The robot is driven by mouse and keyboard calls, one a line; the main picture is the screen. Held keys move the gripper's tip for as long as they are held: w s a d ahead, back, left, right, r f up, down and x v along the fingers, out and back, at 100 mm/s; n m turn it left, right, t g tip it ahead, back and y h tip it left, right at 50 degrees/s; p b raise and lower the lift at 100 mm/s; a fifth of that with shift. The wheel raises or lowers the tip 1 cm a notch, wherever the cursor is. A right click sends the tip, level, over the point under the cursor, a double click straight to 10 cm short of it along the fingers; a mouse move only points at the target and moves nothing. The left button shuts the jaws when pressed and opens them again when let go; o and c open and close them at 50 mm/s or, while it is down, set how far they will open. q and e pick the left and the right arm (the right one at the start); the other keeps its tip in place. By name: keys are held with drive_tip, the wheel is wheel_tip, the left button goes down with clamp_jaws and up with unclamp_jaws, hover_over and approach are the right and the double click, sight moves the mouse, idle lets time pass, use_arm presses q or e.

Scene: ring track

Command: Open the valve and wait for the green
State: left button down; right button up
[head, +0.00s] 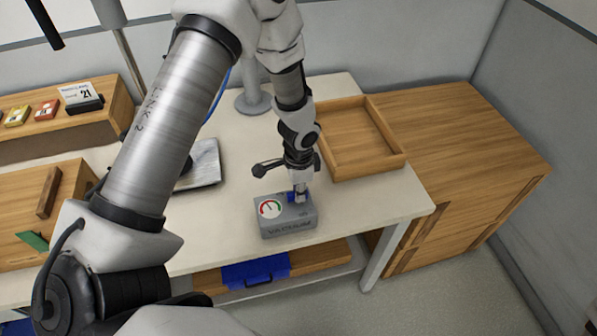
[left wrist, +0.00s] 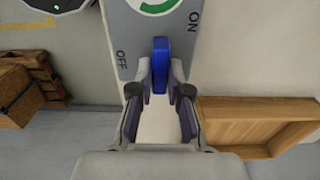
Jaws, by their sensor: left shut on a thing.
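The grey valve box (head: 287,224) stands on the white table, with a round white gauge (head: 270,208) on its top left. The gauge has red and green arcs; its needle is too small to read surely. The blue valve handle (left wrist: 159,66) shows between the OFF and ON marks in the left wrist view, and partly in the head view. My left gripper (left wrist: 159,84) is shut on the handle from above, one finger on each side. Only part of the gauge's green arc (left wrist: 155,7) shows in the wrist view. My right gripper is not in view.
An empty wooden tray (head: 372,172) lies right of the valve box. A grey plate (head: 200,165) lies left of it, partly behind my arm. A blue bin (head: 255,271) sits below the table. A wooden cabinet (head: 470,150) stands at the right.

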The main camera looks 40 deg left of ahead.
use_arm(q)
drive_tip(key=shift+f, duration=0.1)
drive_tip(key=c, duration=1.1)
unclamp_jaws()
drive_tip(key=shift+w+d, duration=0.1)
wheel_tip(320, 180, up, 12)
